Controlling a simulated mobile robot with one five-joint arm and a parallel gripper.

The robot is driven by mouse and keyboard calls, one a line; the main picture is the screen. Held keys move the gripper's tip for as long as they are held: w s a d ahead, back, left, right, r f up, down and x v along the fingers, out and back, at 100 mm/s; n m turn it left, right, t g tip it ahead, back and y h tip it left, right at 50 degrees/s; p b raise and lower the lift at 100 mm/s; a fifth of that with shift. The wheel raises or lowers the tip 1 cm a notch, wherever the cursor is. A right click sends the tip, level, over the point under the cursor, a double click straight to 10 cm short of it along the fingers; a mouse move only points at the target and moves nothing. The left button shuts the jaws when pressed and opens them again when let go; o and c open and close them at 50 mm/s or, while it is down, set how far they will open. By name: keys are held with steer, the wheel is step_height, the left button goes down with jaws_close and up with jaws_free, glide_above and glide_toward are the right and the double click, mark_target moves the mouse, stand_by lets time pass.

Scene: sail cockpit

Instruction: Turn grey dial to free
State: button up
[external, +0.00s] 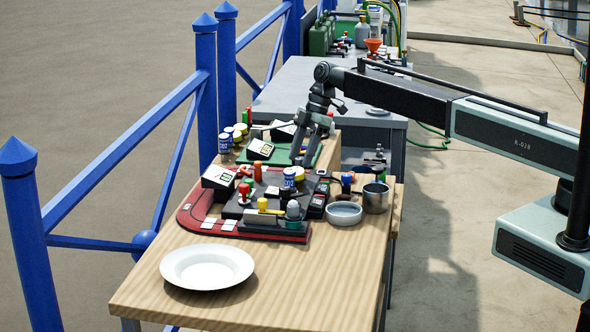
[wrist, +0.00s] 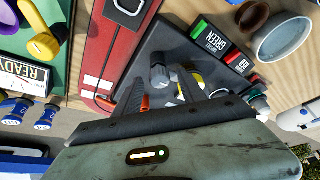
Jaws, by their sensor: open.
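The grey dial (wrist: 160,76) stands on a dark panel (wrist: 190,50) in the wrist view. My gripper (wrist: 160,88) is open, with one finger on each side of the dial in the picture. I cannot tell whether either finger touches it. A yellow knob (wrist: 188,84) shows just right of the dial, partly behind a finger. In the external view my gripper (external: 304,160) points down over the far part of the black panel (external: 236,211). The dial is small there and hard to pick out. I cannot read the dial's setting.
Green (wrist: 206,30) and red (wrist: 238,63) labelled blocks line the panel's edge. A shallow bowl (external: 343,213) and a metal cup (external: 376,198) stand right of the panel. A white plate (external: 207,267) lies on bare table in front. Several knobs and cans crowd the panel.

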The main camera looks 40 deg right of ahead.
jaws_close()
steer(key=m, duration=0.2)
steer(key=m+t, duration=0.1)
steer(key=m, duration=0.1)
steer(key=m+t, duration=0.1)
steer(key=shift+s+m+h, duration=0.25)
steer(key=shift+m+h, duration=0.05)
steer(key=shift+m, duration=0.1)
steer(key=m+t, duration=0.1)
steer(key=m, duration=0.2)
steer(key=m+h, duration=0.1)
steer(key=m, duration=0.1)
steer(key=shift+a+m+t, duration=0.1)
steer(key=shift+m+t, duration=0.3)
steer(key=shift+m+h, duration=0.3)
jaws_free()
